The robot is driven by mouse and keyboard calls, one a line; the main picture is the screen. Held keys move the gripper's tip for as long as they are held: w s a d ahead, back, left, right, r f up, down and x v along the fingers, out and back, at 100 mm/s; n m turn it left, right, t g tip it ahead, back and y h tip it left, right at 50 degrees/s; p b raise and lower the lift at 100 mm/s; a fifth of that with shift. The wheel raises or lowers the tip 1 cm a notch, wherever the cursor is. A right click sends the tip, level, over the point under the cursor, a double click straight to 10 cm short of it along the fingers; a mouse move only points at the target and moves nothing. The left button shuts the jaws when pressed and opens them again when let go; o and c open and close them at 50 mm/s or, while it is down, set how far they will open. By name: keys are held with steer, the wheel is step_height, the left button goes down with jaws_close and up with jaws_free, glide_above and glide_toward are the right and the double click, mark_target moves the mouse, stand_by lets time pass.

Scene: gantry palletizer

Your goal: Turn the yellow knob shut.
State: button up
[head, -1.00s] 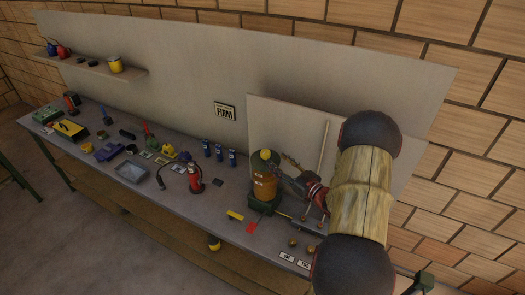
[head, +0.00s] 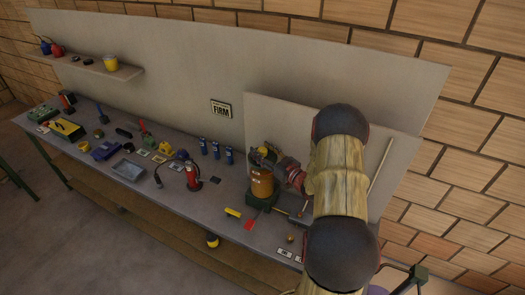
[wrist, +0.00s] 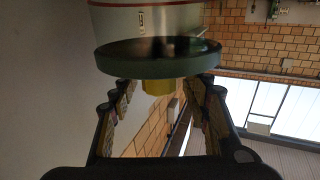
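The yellow knob (wrist: 157,87) shows in the wrist view below a dark green disc-shaped rim (wrist: 157,58) of a pale body. My gripper (wrist: 163,95) is open, with one finger on each side of the knob and a visible gap to both. In the head view, the yellow knob (head: 265,151) tops an orange-brown cylinder (head: 262,183) on a dark green base. There my gripper reaches in from the right at the cylinder's top, and its fingers partly hide the knob.
The workbench (head: 135,198) holds a red extinguisher-like bottle (head: 192,178), several blue cans (head: 216,150) and a yellow block (head: 233,213) to the left. A pale upright panel (head: 283,118) stands behind the cylinder. My arm covers the bench's right part.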

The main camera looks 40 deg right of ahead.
steer(key=shift+c, duration=1.1)
steer(key=c, duration=0.7)
steer(key=shift+c, duration=0.9)
steer(key=shift+d+b, duration=0.1)
steer(key=shift+b, duration=0.3)
steer(key=shift+f+n+y+b, duration=0.1)
steer(key=shift+n+y+b, duration=0.5)
steer(key=shift+y+b, duration=0.25)
steer(key=shift+y, duration=0.45)
steer(key=o, duration=1.2)
steer(key=shift+c, duration=0.2)
